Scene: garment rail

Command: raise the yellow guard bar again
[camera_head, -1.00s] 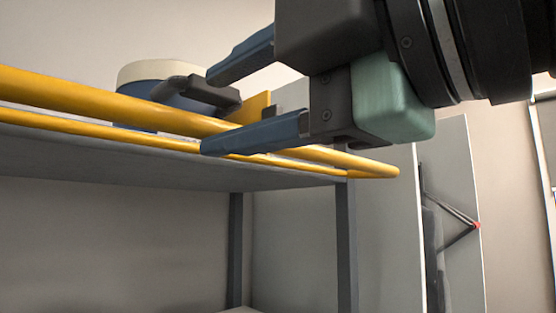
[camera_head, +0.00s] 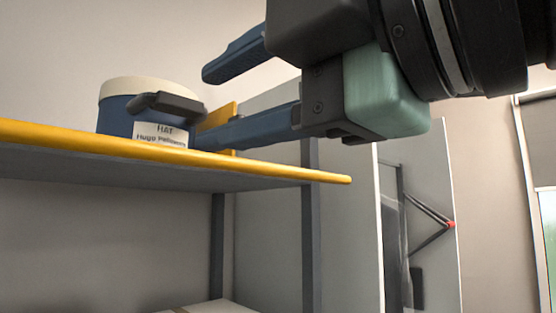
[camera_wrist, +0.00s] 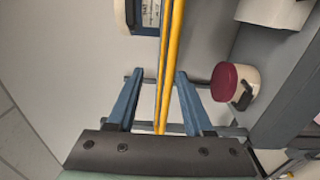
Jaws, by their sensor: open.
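The yellow guard bar (camera_head: 230,162) runs along the front edge of the shelf. In the head view it shows as one yellow line at shelf-edge level, with no separate bar above it. In the wrist view the guard bar (camera_wrist: 174,50) shows as one of two close, parallel yellow strips running between my fingers; I cannot tell which strip is the bar and which the shelf edge. My gripper (camera_head: 203,106) is open and empty. Its fingers point left, above the edge in the head view. In the wrist view the gripper (camera_wrist: 159,72) has a finger on each side of the strips, apart from them.
A blue hat box (camera_head: 117,118) with a cream lid, dark handle and name label stands on the shelf behind the edge. A yellow plate (camera_head: 217,116) stands beside it. A cream tub (camera_wrist: 247,78) with a dark red lid shows at right in the wrist view.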

